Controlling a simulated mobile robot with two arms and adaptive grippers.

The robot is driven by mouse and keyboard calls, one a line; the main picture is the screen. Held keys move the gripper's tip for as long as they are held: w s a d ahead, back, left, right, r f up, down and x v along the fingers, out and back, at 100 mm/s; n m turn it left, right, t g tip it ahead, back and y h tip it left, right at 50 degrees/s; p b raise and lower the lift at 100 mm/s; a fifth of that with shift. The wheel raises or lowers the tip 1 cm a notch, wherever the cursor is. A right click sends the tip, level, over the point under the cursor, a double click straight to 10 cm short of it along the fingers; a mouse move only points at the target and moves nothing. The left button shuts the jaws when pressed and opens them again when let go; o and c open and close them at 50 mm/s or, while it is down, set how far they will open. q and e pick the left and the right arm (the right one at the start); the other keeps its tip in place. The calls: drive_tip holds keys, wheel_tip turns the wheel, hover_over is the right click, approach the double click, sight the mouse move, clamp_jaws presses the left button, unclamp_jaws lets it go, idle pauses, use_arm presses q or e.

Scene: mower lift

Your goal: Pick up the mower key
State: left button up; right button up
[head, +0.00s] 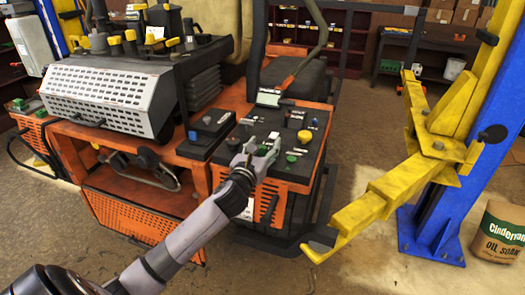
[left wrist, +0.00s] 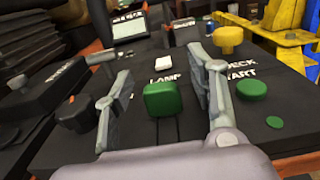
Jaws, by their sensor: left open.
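The mower's dark control panel (head: 300,120) is on the orange mower in the middle of the head view. My left gripper (head: 262,152) is over its front part. In the left wrist view the open fingers (left wrist: 160,98) stand on either side of a green rounded block (left wrist: 162,101), with gaps visible on both sides. This block may be the key's head; I cannot tell for sure, and its lower end is hard to see. No other clearly key-shaped thing shows. My right gripper is not in view.
A yellow knob (left wrist: 228,40), a round green button (left wrist: 251,89) and a black knob (left wrist: 74,112) are near the fingers. A small screen (head: 269,97) stands behind. A yellow lift arm (head: 375,200) and blue post (head: 455,150) are at right.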

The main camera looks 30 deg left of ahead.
use_arm(q)
drive_tip(key=shift+s, duration=0.1)
drive_tip(key=c, duration=1.1)
